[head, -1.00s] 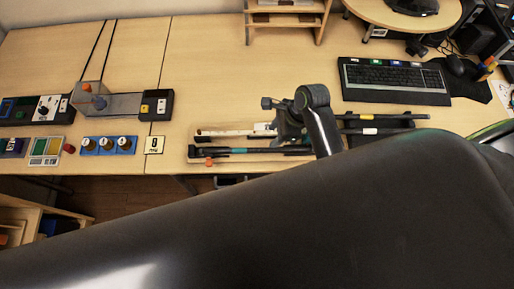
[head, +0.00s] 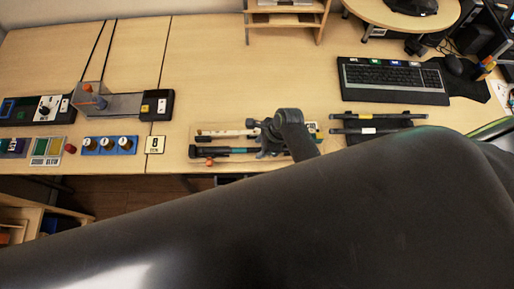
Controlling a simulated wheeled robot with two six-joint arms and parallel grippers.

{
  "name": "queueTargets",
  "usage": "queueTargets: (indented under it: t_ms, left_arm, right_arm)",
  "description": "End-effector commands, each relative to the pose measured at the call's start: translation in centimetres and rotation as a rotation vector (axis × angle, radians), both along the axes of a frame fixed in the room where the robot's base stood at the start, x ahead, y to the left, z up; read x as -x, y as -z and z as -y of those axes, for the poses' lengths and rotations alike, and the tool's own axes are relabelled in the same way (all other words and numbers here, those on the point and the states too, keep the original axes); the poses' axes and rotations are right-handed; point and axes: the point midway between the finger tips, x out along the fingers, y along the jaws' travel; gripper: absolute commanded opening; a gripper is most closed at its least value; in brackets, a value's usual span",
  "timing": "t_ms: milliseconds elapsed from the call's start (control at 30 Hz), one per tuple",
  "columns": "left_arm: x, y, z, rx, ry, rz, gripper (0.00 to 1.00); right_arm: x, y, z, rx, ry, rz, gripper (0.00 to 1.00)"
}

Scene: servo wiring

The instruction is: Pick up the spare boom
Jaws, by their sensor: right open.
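Several boom-like rods lie on the table. A pale rod (head: 222,133) and a dark rod with a teal band and orange end (head: 208,152) lie on a light wooden holder (head: 194,162). Two black rods, one with a yellow band (head: 395,116) and one with a white band (head: 390,130), lie to the right. I cannot tell which is the spare boom. My right gripper (head: 264,142) is open over the holder's rods, seen from above, and covers their middle. Whether it touches them is unclear. My left gripper is out of view.
A keyboard (head: 394,77) on a dark mat lies at the back right. A wooden stand (head: 288,19) is at the back. Control boxes (head: 157,104) and a blue knob panel (head: 109,145) stand on the left. The table's middle behind the rods is clear. My arm hides the front right.

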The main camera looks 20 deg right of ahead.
Motion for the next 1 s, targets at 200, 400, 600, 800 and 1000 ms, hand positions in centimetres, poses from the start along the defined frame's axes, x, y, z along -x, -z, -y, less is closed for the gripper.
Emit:
queueTargets:
  t_ms: [200,400,600,800,1000]
  left_arm:
    - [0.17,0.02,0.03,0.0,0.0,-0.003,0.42]
    - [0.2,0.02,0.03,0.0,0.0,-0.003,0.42]
    - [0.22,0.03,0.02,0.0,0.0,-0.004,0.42]
    - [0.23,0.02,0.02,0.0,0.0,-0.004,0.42]
    - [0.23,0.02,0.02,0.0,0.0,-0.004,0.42]
  right_arm:
    - [-0.09,0.63,-0.26,0.0,-0.001,0.001,0.43]
    - [-0.09,0.62,-0.25,0.0,-0.001,0.001,0.37]
    - [-0.08,0.62,-0.25,0.0,0.0,0.001,0.1]
    - [-0.08,0.61,-0.25,0.0,0.0,0.001,0.0]
    - [-0.09,0.49,-0.25,0.001,0.001,0.002,0.0]
